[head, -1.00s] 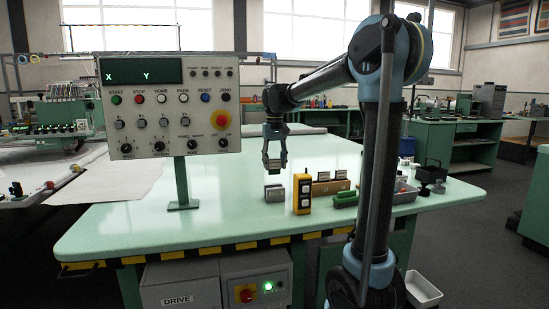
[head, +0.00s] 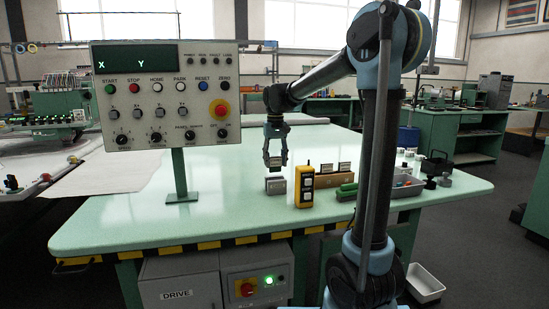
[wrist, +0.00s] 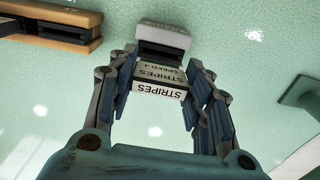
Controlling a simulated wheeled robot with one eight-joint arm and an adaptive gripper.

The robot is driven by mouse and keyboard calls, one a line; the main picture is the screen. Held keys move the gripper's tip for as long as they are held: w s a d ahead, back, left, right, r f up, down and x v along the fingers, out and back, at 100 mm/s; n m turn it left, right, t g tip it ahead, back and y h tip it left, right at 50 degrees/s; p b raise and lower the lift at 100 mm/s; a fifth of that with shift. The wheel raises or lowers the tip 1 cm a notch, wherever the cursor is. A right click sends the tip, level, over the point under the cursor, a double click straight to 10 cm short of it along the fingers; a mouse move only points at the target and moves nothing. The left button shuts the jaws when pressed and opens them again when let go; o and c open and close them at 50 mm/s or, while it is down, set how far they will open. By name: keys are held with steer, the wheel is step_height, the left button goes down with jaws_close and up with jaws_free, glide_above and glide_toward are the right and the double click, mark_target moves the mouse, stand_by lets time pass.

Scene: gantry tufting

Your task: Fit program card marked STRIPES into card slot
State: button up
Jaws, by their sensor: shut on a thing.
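The STRIPES program card (wrist: 160,82) is held between my fingers in the wrist view; its label reads STRIPES and SPEED 4. In the head view the card (head: 277,161) hangs below my gripper (head: 276,158), small and partly hidden by the fingers. My gripper (wrist: 162,95) is shut on it. A grey block with a dark slot, apparently the card slot (wrist: 164,36), lies just beyond the card in the wrist view. In the head view the grey block (head: 275,186) stands on the table below the card, with a visible gap between them. Whether they line up is unclear.
A yellow pendant (head: 304,188) stands right of the grey block. Behind it is a wooden card holder (head: 333,179), also at upper left in the wrist view (wrist: 48,32). The control panel (head: 165,95) stands left on a green post. The green tabletop (head: 225,215) is clear in front.

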mark_target(276, 167)
steer(key=shift+f, duration=0.7)
steer(key=shift+s+f, duration=0.2)
steer(key=shift+f, duration=1.3)
stand_by(1.4)
steer(key=o, duration=1.3)
steer(key=shift+c, duration=0.2)
step_height(276, 167, up, 12)
steer(key=shift+d+f, duration=0.1)
